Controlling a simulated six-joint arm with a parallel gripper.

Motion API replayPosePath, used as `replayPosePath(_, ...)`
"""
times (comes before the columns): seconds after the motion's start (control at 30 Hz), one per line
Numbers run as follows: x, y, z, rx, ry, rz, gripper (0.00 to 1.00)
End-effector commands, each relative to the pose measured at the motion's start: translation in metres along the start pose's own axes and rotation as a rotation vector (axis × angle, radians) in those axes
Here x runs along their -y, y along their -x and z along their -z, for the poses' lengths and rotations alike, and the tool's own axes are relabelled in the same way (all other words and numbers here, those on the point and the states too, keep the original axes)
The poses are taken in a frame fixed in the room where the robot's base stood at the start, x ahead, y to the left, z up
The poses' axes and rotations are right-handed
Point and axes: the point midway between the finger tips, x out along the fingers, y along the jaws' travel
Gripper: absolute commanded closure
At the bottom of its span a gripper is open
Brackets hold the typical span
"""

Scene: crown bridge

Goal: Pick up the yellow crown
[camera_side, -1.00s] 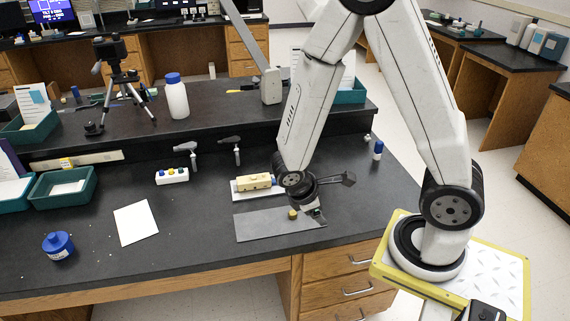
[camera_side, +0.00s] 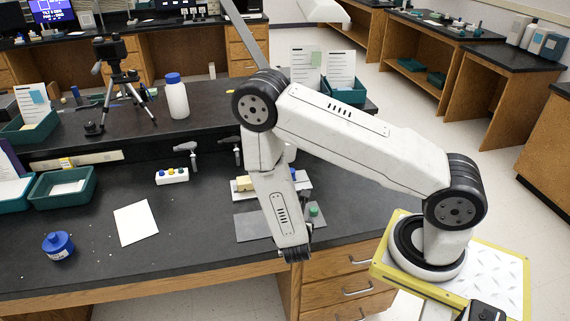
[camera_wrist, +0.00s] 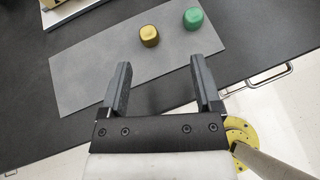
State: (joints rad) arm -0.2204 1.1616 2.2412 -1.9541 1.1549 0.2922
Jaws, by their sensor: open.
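In the wrist view the yellow crown (camera_wrist: 149,36), a small gold-yellow cap, sits on the grey mat (camera_wrist: 90,85). A green crown (camera_wrist: 193,19) sits to its right on the same mat. My gripper (camera_wrist: 158,66) is open and empty, and its fingers point toward the yellow crown, which is apart from them and ahead of the gap. In the side view the green crown (camera_side: 314,211) shows right of my arm. The yellow crown is hidden behind my arm there, and the gripper's fingers cannot be made out.
A cream block (camera_side: 246,184) on a white plate lies behind the mat. A white holder with coloured tops (camera_side: 172,175), white paper (camera_side: 135,222) and a blue-capped jar (camera_side: 58,246) are farther left. The bench's front edge and wooden drawers (camera_side: 345,290) are close by.

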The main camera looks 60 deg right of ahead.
Motion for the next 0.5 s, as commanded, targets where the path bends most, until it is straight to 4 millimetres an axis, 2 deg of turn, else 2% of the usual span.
replayPosePath(0.2, -0.008, -0.002, 0.016, -0.001, 0.066, -0.090, 0.18)
replayPosePath(0.5, -0.009, -0.006, 0.017, -0.002, 0.068, -0.096, 0.18)
